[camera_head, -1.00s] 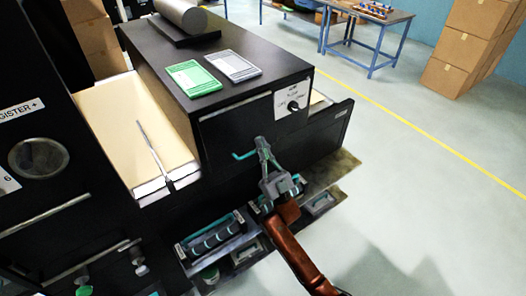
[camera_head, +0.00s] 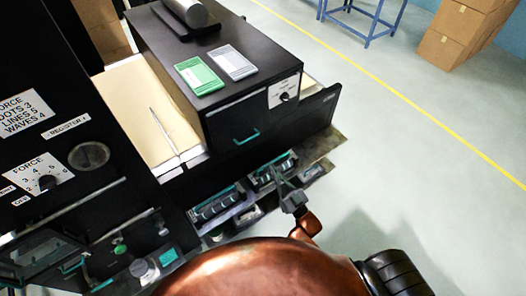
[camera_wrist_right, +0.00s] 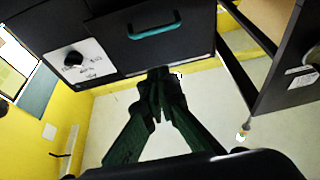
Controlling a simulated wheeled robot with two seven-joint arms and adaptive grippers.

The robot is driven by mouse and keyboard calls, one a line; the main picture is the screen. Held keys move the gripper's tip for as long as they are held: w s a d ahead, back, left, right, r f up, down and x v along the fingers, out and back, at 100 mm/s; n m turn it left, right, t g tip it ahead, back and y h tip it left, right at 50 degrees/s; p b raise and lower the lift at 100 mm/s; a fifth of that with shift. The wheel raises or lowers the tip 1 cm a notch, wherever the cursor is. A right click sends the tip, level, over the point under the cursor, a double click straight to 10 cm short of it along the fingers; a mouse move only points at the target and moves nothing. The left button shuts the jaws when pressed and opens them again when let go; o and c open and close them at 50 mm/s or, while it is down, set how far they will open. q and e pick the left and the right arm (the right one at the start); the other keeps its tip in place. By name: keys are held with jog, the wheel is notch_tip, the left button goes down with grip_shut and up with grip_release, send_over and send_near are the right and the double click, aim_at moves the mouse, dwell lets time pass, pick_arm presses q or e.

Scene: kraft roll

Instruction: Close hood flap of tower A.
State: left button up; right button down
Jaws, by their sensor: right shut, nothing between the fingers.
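A black cabinet-like tower has a front panel (camera_head: 238,122) with a teal handle (camera_head: 247,137); the panel looks upright and flush with the housing. I cannot read a tower A label, so I cannot confirm that this is the hood flap. The handle also shows at the top of the right wrist view (camera_wrist_right: 153,30). My right gripper (camera_head: 279,178) is shut and empty, below the handle and apart from it, in front of the lower trays. Its dark fingers (camera_wrist_right: 162,85) meet in the wrist view. My left gripper is out of view.
A dial plate (camera_head: 284,91) is beside the panel. Green and grey cards (camera_head: 202,75) lie on top. Trays with rollers (camera_head: 217,205) stick out low down. A control stand with a small glazed door (camera_head: 40,256) is at left. Open floor (camera_head: 420,190) lies to the right.

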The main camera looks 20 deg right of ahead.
jog(key=p, duration=0.3)
send_near(244, 132)
notch_tip(244, 132, up, 5)
jog(key=s, duration=0.2)
jog(key=w+f, duration=0.2)
jog(key=w, duration=0.1)
jog(key=shift+w+a, duration=0.15)
jog(key=w+f+t+b, duration=0.1)
jog(key=b, duration=0.4)
jog(key=w+a+f+t+b, duration=0.1)
jog(key=w+b, duration=0.1)
jog(key=b, duration=0.3)
jog(key=shift+w+f+y+b, duration=0.2)
jog(key=shift+y+b, duration=0.1)
jog(key=shift+b, duration=0.1)
jog(key=shift+w+t+b, duration=0.2)
jog(key=shift+t+b, duration=0.1)
jog(key=shift+b, duration=0.2)
jog(key=shift+r, duration=0.15)
jog(key=shift+s, duration=0.1)
